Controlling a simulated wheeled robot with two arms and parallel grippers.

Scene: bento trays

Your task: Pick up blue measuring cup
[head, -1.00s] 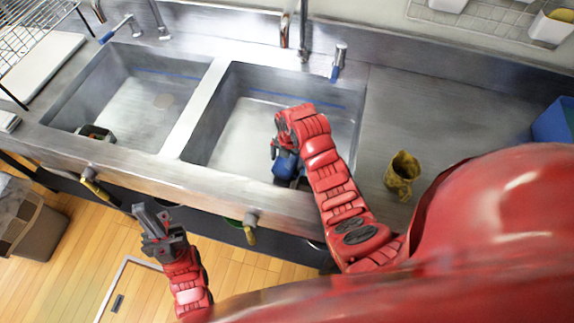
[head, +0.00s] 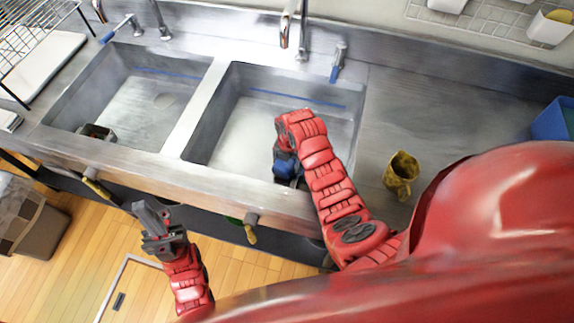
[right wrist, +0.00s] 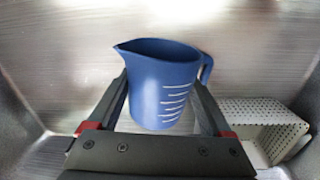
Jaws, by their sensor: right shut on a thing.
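The blue measuring cup (right wrist: 160,85) has white marks on its side, a spout at left and a handle at right in the right wrist view. My right gripper (right wrist: 165,112) is shut on it, one finger on each side of its body. In the head view the cup (head: 285,165) shows only in part, in the right sink basin, mostly hidden by my right arm. My left gripper (head: 148,222) is out in front of the counter, over the floor, with nothing in it. Its fingers are too small to tell whether they are apart.
The right basin (head: 235,120) has steep walls around my right gripper. A perforated metal holder (right wrist: 262,125) stands beside the cup at right. A dark container (head: 97,132) sits in the left basin.

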